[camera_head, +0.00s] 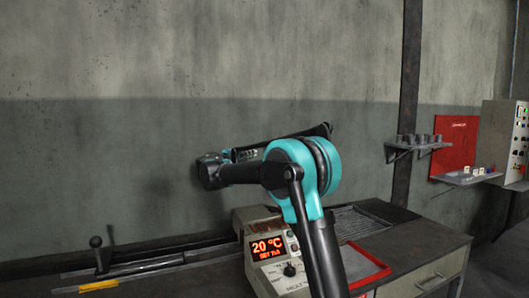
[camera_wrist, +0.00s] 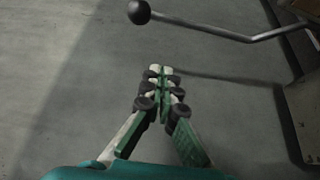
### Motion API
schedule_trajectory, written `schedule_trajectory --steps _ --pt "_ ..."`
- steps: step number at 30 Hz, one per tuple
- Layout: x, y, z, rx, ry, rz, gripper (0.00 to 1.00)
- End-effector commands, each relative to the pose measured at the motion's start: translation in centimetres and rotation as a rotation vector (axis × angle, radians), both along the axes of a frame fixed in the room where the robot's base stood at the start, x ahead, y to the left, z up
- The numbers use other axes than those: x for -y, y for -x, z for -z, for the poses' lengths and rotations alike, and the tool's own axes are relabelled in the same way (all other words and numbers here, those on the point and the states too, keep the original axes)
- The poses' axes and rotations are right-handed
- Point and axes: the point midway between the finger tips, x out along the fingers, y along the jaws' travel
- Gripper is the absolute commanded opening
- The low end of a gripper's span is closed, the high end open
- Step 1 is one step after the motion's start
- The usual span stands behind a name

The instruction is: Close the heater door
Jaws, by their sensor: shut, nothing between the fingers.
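A beige control unit (camera_head: 275,250) with a red display reading 20 °C and a black knob stands on the bench, partly hidden by my arm. I cannot pick out the heater door with certainty in either view. In the wrist view, a bent metal rod (camera_wrist: 215,32) with a black ball end (camera_wrist: 139,12) crosses the upper right. My gripper (camera_wrist: 160,72) is shut and empty, below the rod and apart from it in the picture. In the head view, my arm hides the gripper's fingertips.
A lever with a dark knob (camera_head: 95,242) stands at the left by a rail. A red-edged tray (camera_head: 378,272) lies right of the control unit. A wall shelf (camera_head: 415,146), a red panel (camera_head: 456,145) and a button cabinet (camera_head: 505,140) are at the right. A pale block (camera_wrist: 303,115) edges the wrist view.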

Motion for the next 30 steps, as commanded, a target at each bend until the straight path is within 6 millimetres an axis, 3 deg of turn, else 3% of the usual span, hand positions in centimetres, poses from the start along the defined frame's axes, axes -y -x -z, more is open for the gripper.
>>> schedule_trajectory --steps 5,20,30 --pt "0.9 -1.0 -0.1 0.001 0.001 0.003 0.00" --pt "6.7 -7.7 -0.5 0.001 0.000 0.002 0.00" --pt "8.3 -4.5 -0.2 0.000 0.000 0.001 0.00"
